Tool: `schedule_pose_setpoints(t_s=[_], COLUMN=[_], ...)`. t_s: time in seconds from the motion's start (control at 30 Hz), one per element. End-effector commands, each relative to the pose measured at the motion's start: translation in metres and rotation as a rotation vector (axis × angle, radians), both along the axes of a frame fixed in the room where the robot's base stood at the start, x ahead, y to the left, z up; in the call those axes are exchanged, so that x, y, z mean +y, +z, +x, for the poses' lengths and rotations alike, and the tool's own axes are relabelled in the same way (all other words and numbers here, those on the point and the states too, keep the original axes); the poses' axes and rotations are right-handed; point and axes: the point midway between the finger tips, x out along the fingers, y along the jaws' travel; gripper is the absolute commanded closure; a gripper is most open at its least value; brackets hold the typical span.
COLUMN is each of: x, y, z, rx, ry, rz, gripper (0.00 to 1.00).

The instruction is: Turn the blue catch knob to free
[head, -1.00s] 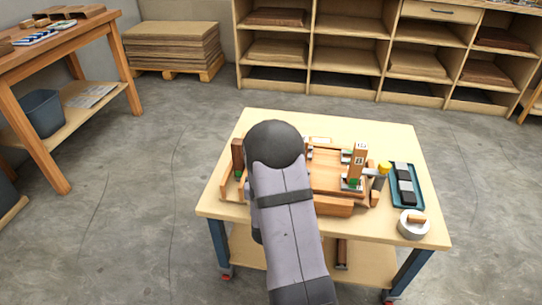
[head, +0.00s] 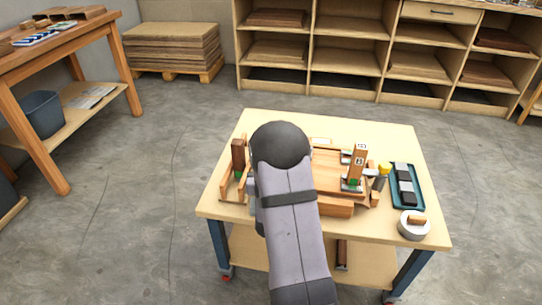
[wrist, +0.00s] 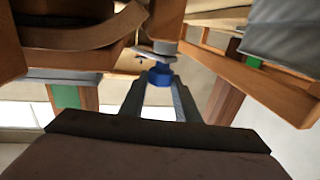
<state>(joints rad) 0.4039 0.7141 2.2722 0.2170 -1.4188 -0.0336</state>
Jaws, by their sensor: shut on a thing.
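The blue catch knob (wrist: 160,77) sits near the middle of the wrist view, below a grey metal stem and plate (wrist: 158,55). My gripper (wrist: 160,88) is shut on the knob, with one finger on each side of it. In the head view my own arm hides the gripper and the knob. The wooden fixture (head: 327,178) stands on the table behind and beside my arm. The knob's turn angle cannot be told.
In the wrist view, wooden parts (wrist: 65,45) crowd the upper left and a wooden rail (wrist: 255,82) runs on the right. On the table are a blue tray (head: 419,204), a round grey holder (head: 413,234) and an upright wooden block (head: 357,164).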

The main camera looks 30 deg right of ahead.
Motion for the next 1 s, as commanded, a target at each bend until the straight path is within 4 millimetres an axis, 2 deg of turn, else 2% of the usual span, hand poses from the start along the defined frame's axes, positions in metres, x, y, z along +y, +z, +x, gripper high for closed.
schedule_pose_setpoints(t_s=[0.5,0.9,0.93,1.0], x=[-0.0056,-0.0040,-0.0040,-0.0040], y=[0.0006,0.0009,0.0009,0.0008], z=[-0.0024,-0.0023,-0.0023,-0.0023], rx=[-0.003,-0.002,-0.002,-0.002], ry=[0.220,0.239,0.239,0.239], rz=[0.000,0.000,0.000,0.000], gripper=[0.93,0.93,0.64,0.52])
